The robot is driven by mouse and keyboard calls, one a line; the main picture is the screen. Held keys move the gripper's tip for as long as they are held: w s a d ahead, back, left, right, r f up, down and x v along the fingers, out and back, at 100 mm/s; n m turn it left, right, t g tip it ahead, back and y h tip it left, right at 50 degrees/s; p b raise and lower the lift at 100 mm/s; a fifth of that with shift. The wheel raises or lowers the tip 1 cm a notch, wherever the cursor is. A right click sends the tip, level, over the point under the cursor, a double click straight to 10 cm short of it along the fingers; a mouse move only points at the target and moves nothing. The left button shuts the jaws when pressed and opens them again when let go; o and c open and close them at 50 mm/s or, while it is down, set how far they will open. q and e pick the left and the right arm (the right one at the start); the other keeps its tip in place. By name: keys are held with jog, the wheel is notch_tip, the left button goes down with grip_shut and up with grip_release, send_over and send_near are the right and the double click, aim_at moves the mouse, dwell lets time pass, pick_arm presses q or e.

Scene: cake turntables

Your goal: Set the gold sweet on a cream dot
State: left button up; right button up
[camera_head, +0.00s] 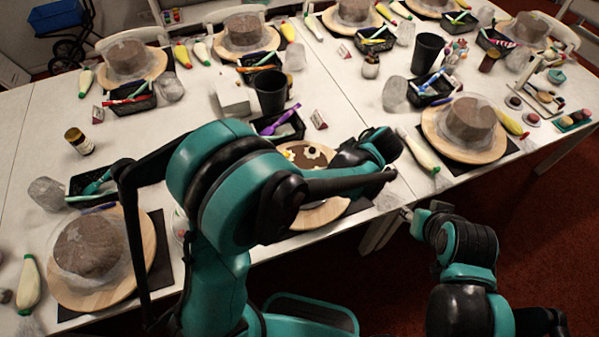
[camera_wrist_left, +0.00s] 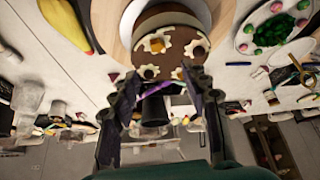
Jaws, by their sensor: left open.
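The dark round cake (camera_head: 309,153) with cream dots stands on a wooden turntable (camera_head: 318,216), partly hidden behind my left arm in the head view. In the left wrist view the cake top (camera_wrist_left: 171,52) shows several cream dots. A gold sweet (camera_wrist_left: 156,44) appears to lie on one cream dot; other dots carry dark sweets (camera_wrist_left: 196,50). My left gripper (camera_head: 340,160) is at the cake's right side. Its open fingers (camera_wrist_left: 161,84) show in the wrist view, with nothing held between them, close to the cake's edge. My right gripper (camera_head: 415,212) is off the table's front edge, its jaws unclear.
Wrapped cakes on turntables (camera_head: 90,245) stand left and right (camera_head: 468,120). A black tray with a purple tool (camera_head: 281,122), a black cup (camera_head: 270,92) and a white box (camera_head: 232,98) stand behind the cake. A plate of sweets (camera_wrist_left: 275,28) shows in the wrist view.

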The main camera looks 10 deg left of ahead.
pick_arm(q)
jog(key=s+a+r+m+t+h, duration=0.1)
jog(key=s+a+r+m+h, duration=0.1)
jog(key=s+a+r+m, duration=0.3)
jog(key=s+a+r+m+t+h, duration=0.2)
jog(key=s+a+r+m, duration=0.3)
jog(key=s+a, duration=0.5)
jog(key=shift+s+h, duration=0.3)
jog(key=shift+s, duration=0.1)
jog(key=shift+f, duration=0.15)
notch_tip(320, 180, down, 10)
jog(key=b, duration=1)
